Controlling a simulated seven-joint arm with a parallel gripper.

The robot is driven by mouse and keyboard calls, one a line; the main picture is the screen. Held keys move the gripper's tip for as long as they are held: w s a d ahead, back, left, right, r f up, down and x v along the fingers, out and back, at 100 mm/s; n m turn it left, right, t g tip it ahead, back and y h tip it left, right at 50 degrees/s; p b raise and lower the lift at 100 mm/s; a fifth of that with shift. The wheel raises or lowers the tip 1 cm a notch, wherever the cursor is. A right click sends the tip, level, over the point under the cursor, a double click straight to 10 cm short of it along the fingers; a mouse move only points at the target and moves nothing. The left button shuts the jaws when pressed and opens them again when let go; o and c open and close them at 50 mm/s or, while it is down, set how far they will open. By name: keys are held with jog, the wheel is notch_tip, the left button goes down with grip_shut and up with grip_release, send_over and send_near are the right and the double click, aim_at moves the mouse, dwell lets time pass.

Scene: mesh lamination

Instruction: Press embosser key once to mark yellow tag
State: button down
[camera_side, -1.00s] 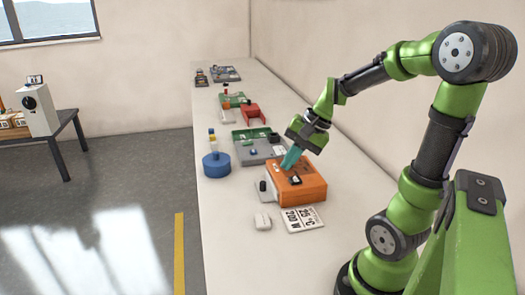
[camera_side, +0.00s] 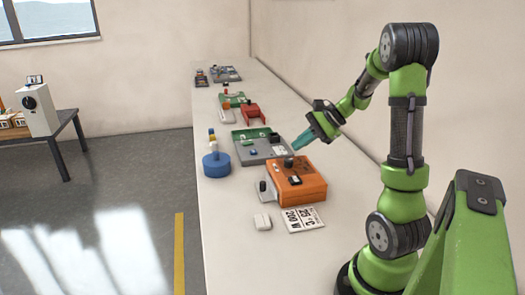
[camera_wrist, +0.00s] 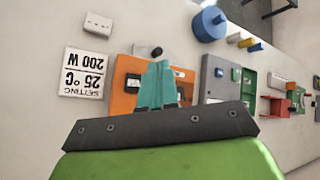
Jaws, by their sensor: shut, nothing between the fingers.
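My gripper (camera_side: 296,149) has teal fingers, pressed together and empty. In the side view it is tilted down-left, just behind the dark knob on the orange box (camera_side: 312,193). In the wrist view the shut fingers (camera_wrist: 157,66) overlap the orange box (camera_wrist: 122,101); whether they touch it, I cannot tell. A red device (camera_side: 253,113) stands farther along the bench. Which device is the embosser, and which part its key, I cannot tell. A small yellow piece (camera_wrist: 247,42) lies near the blue round container in the wrist view; whether it is the tag is unclear.
A grey device with a green tray (camera_side: 258,151) stands behind the orange box. A blue round container (camera_side: 216,165) is at the bench's left edge. A white block (camera_side: 262,221) and a printed setting card (camera_side: 303,219) lie in front.

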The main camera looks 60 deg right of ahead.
aim_at(299, 179)
jog(key=shift+f, duration=4.25)
jog(key=shift+f, duration=0.4)
jog(key=shift+f, duration=0.65)
jog(key=shift+r, duration=1.05)
jog(key=shift+r, duration=0.1)
jog(key=shift+r, duration=2.45)
